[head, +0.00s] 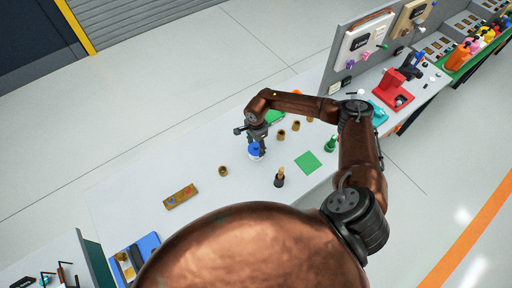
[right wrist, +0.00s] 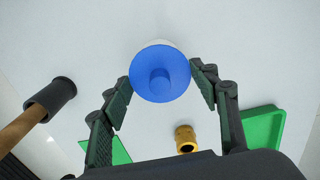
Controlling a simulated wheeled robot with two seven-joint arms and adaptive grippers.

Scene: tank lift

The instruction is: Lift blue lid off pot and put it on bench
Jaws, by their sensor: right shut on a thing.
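My right gripper (head: 257,139) reaches over the bench from the right arm. The blue lid (head: 254,149) is at its fingertips. In the right wrist view, the lid (right wrist: 160,86) is a round blue disc with a raised knob, and my right gripper's fingers (right wrist: 160,78) close on its two sides. A thin pale rim of the pot (right wrist: 168,43) shows behind the lid's far edge; the rest of the pot is hidden. I cannot tell whether lid and pot touch. My left gripper is not in view.
The pale bench (head: 140,197) holds several brass pieces (head: 223,171), a dark-topped bottle (head: 279,178), a green mat (head: 308,163), a green bottle (head: 330,144) and a wooden block (head: 180,196).

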